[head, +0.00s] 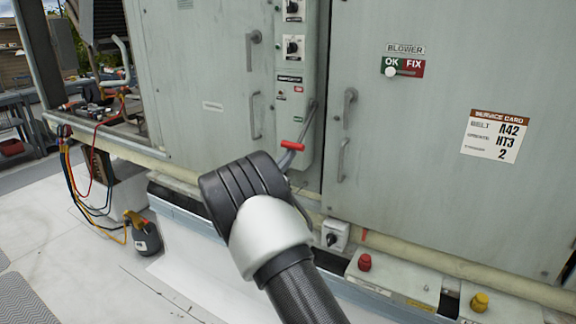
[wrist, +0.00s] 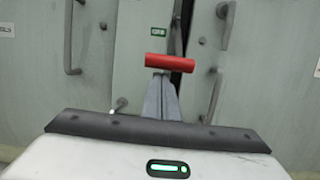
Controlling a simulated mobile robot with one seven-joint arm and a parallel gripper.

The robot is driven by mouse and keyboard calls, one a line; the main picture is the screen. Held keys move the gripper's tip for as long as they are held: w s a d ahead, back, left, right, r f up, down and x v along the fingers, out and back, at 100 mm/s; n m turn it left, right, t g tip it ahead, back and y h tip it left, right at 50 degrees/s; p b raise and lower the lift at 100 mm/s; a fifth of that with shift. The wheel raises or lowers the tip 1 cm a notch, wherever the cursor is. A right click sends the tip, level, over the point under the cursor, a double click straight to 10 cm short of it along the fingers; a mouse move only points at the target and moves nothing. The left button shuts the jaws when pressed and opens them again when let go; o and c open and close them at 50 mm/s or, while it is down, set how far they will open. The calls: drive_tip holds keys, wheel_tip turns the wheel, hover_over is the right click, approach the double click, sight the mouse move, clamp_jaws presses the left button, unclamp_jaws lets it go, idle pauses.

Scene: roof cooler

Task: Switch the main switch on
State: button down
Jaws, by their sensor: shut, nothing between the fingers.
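The main switch is a grey lever (head: 308,122) with a red grip (head: 293,146) on the side of the narrow control panel (head: 290,70). The lever slants downward, its red grip at the low end. The red grip also shows in the wrist view (wrist: 170,63), crosswise above my fingertips. My gripper (head: 287,158) is shut and empty, its fingertips just below the red grip; I cannot tell whether they touch it. It also shows in the wrist view (wrist: 160,78). My wrist hides most of my gripper in the head view.
Rotary knobs (head: 294,47) are higher on the panel. Door handles (head: 347,108) stick out to both sides of the lever. A lower rotary switch (head: 335,236) and a box with a red button (head: 364,262) stand below. A blower OK/FIX slider (head: 391,71) is at right.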

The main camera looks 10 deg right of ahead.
drive_tip(key=shift+s+a+r, duration=0.1)
drive_tip(key=shift+a+r, duration=0.05)
drive_tip(key=shift+r, duration=0.15)
